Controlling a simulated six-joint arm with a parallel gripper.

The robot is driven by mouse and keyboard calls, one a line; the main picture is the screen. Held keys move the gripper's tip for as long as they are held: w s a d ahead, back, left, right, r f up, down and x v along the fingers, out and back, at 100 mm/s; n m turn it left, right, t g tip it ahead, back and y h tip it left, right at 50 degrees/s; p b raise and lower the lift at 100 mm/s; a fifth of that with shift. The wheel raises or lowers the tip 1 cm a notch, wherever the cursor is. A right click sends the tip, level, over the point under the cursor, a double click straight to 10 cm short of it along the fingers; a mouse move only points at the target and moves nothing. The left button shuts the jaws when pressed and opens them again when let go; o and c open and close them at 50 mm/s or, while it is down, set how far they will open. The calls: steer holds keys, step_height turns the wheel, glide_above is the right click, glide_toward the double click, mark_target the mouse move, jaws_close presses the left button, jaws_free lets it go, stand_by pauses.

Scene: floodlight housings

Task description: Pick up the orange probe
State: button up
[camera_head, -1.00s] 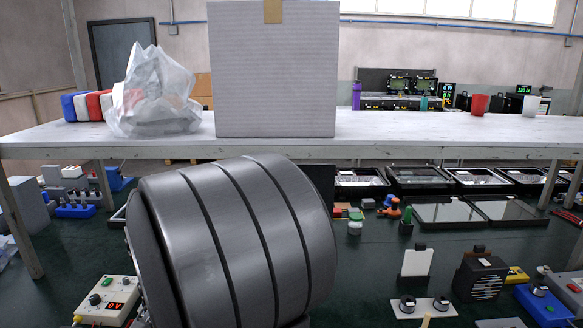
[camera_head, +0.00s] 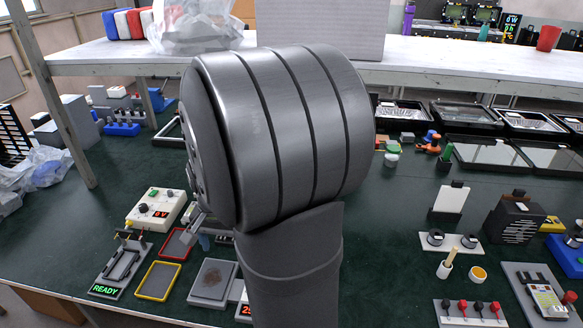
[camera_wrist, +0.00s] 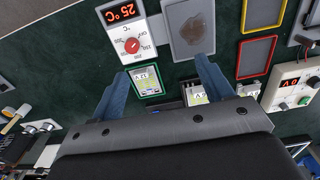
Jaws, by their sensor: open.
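I cannot pick out an orange probe for certain in either view. A small orange item (camera_head: 432,147) with a blue part lies on the green bench to the right of my arm in the head view; it is too small to identify. My gripper (camera_wrist: 163,68) is open, with its two blue-grey fingers apart and nothing seen held between them. It hangs above a green-framed tray (camera_wrist: 147,82) holding a pale card. In the head view, my large grey arm link hides most of the gripper and part of the bench.
A heater box reading 25°C (camera_wrist: 126,38), a grey plate (camera_wrist: 188,28), a red frame (camera_wrist: 256,58) and a yellow frame (camera_head: 158,281) lie around. A white voltage box (camera_head: 155,209) stands to the left. A raised white shelf (camera_head: 110,50) crosses the back. Open green bench shows at left.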

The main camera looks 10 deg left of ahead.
steer(key=w+d+r+t, duration=0.1)
steer(key=w+d+r, duration=0.15)
steer(key=w, duration=0.85)
steer(key=w+d+r+t, duration=0.2)
steer(key=w+d, duration=0.1)
steer(key=w, duration=0.8)
steer(key=w+d+r+t, duration=0.1)
steer(key=w+d+r, duration=0.2)
steer(key=w, duration=0.8)
steer(key=shift+w+r+x, duration=0.1)
steer(key=shift+w+x, duration=0.15)
steer(key=shift+x, duration=2.7)
steer(key=shift+w+r+x, duration=0.1)
steer(key=shift+w+x, duration=0.1)
steer(key=shift+x, duration=2.75)
steer(key=shift+w+r+x, duration=0.1)
steer(key=shift+w+x, duration=0.15)
steer(key=shift+x, duration=2.7)
steer(key=shift+a, duration=0.1)
steer(key=shift+c, duration=0.2)
steer(key=shift+t, duration=0.3)
steer(key=c, duration=1)
